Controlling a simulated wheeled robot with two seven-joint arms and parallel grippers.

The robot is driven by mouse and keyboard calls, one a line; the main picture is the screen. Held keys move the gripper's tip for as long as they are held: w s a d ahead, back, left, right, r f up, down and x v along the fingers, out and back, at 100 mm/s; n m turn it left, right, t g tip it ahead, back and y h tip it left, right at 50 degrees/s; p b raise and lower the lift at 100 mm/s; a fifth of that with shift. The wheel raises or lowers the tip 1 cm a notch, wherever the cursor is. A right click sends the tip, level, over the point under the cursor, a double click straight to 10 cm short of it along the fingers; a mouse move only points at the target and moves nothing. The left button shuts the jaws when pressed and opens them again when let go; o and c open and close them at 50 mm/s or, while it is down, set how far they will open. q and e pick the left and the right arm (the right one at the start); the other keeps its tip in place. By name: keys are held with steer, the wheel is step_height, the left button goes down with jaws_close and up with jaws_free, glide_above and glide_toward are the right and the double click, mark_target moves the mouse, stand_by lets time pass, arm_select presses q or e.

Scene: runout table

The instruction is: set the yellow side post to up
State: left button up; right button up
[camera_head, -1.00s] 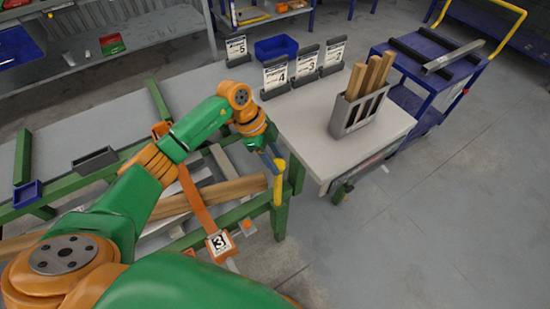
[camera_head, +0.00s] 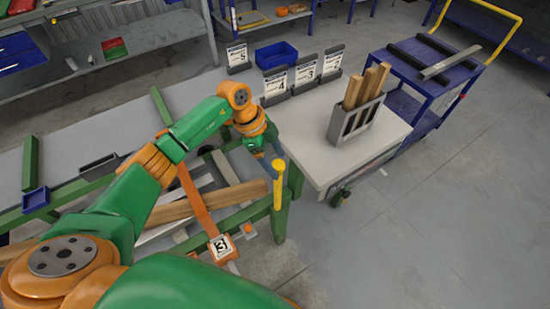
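The yellow side post (camera_head: 278,192) stands upright at the near right corner of the green frame (camera_head: 295,185), with its wider cap showing at the top. My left arm comes in from the left, and my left gripper (camera_head: 269,160) points down just behind and left of the cap. The fingers are small and partly hidden, so I cannot tell whether they touch the post or how far apart they are. My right gripper is not in view.
Wooden bars (camera_head: 205,204) lie in the frame, with an orange arm bearing a number tag (camera_head: 221,247) across them. A pale table (camera_head: 312,122) carries numbered signs, a blue bin (camera_head: 276,54) and a grey holder (camera_head: 352,122) of wood pieces. A blue cart (camera_head: 432,65) stands right; floor is clear near right.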

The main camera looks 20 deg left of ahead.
arm_select(q)
steer(key=b+v, duration=0.1)
steer(key=v, duration=0.6)
steer(key=shift+b, duration=0.4)
